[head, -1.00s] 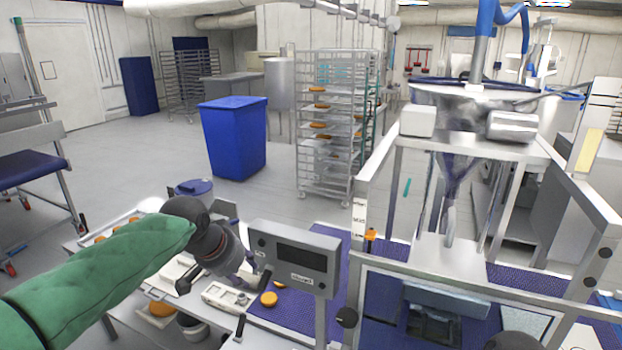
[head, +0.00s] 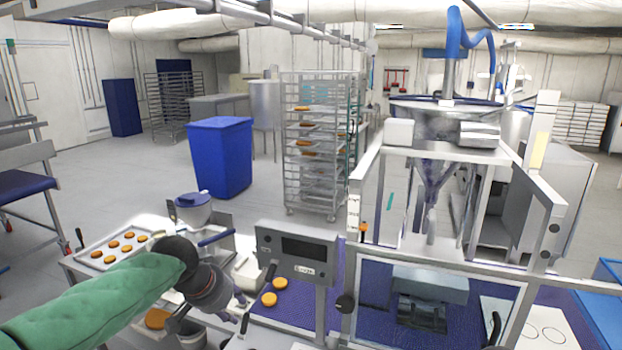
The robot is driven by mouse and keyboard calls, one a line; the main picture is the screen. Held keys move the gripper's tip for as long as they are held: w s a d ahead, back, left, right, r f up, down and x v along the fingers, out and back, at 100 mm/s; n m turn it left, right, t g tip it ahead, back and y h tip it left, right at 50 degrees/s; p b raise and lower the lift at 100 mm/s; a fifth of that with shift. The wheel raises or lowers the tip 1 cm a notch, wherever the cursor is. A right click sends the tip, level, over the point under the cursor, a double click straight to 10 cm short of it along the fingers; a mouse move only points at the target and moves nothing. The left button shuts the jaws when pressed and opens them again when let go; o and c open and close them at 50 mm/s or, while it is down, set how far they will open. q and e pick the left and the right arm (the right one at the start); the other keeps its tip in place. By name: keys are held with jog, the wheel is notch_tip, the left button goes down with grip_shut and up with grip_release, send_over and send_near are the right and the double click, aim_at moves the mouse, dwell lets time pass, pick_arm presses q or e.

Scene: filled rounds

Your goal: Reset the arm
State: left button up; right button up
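My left arm, in a green sleeve, comes in from the lower left of the head view. Its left gripper (head: 240,300) is over the worktable, just left of the control box (head: 297,252). The fingers point down and right and are dark and partly overlapped, so their opening is unclear. I see nothing clearly held in them. My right gripper is not in view.
Two orange rounds (head: 275,291) lie on the purple belt (head: 300,313) beside the gripper. A tray (head: 88,256) of several rounds is at left. The framed filling machine (head: 455,255) fills the right. A blue bin (head: 219,157) and tray rack (head: 318,145) stand behind on open floor.

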pick_arm(q)
jog(key=s+d+f+n+g+h+b, duration=0.1)
jog(key=s+d+f+b, duration=0.1)
jog(key=f, duration=1.5)
jog(key=s+d+f+n+g+b, duration=0.1)
jog(key=s+d+f+g+b, duration=0.15)
jog(key=f, duration=1.45)
jog(key=s+d+f+n+g+b, duration=0.1)
jog(key=s+f+n, duration=0.1)
jog(key=s+f, duration=0.9)
jog(key=s+d+f+n+b, duration=0.1)
jog(key=s+d+f+n, duration=0.1)
jog(key=s+f, duration=0.9)
jog(key=shift+f+g+h+b, duration=0.35)
jog(key=shift+f+h, duration=0.05)
jog(key=shift+f, duration=0.25)
jog(key=shift+s+d, duration=0.1)
